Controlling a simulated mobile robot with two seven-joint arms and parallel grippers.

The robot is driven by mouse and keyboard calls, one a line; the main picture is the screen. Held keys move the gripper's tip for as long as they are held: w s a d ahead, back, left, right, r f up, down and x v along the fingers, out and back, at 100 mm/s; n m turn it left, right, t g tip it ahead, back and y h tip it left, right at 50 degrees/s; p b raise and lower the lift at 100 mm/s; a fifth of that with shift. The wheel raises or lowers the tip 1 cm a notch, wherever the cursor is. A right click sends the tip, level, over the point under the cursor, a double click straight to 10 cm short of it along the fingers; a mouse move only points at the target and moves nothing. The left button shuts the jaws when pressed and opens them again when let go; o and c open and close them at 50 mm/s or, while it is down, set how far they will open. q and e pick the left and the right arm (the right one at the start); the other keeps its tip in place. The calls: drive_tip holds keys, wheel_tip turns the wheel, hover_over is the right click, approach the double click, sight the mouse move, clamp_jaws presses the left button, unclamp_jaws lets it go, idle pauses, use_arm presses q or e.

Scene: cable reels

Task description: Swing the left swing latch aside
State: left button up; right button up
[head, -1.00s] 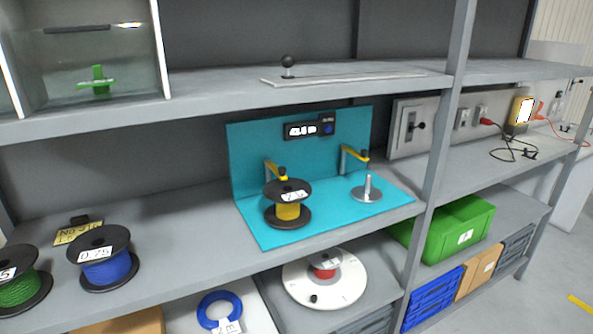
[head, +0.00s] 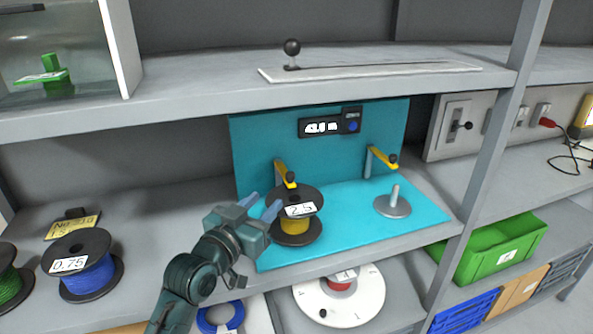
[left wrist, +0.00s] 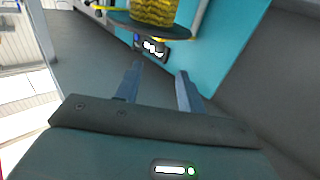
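The left swing latch (head: 287,174) is a yellow arm with a dark knob on a grey post, on the teal stand (head: 340,221). It reaches out over the yellow cable reel (head: 294,226), which has black flanges and a 2.5 label. The right swing latch (head: 382,157) stands beside it above an empty metal spindle (head: 393,205). My left gripper (head: 263,204) is just left of the reel in the head view and looks apart from the latch. In the left wrist view its two fingers (left wrist: 158,85) are spread with nothing between them. My right gripper is not in view.
A blue reel (head: 80,265) and a green reel (head: 10,277) stand at the left on the shelf (head: 150,215). The upper shelf (head: 200,105) overhangs the stand. A shelf upright (head: 488,165) stands right of it. The shelf between blue reel and stand is clear.

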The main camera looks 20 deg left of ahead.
sight(288, 179)
use_arm(q)
drive_tip(key=w, duration=0.4)
drive_tip(key=w+d+p, duration=0.1)
drive_tip(key=w, duration=0.3)
drive_tip(key=w+d, duration=0.1)
drive_tip(key=w, duration=0.3)
drive_tip(key=shift+d+p, duration=0.15)
drive_tip(key=shift+p, duration=0.2)
drive_tip(key=shift+c, duration=0.5)
drive_tip(key=shift+s, duration=0.1)
clamp_jaws()
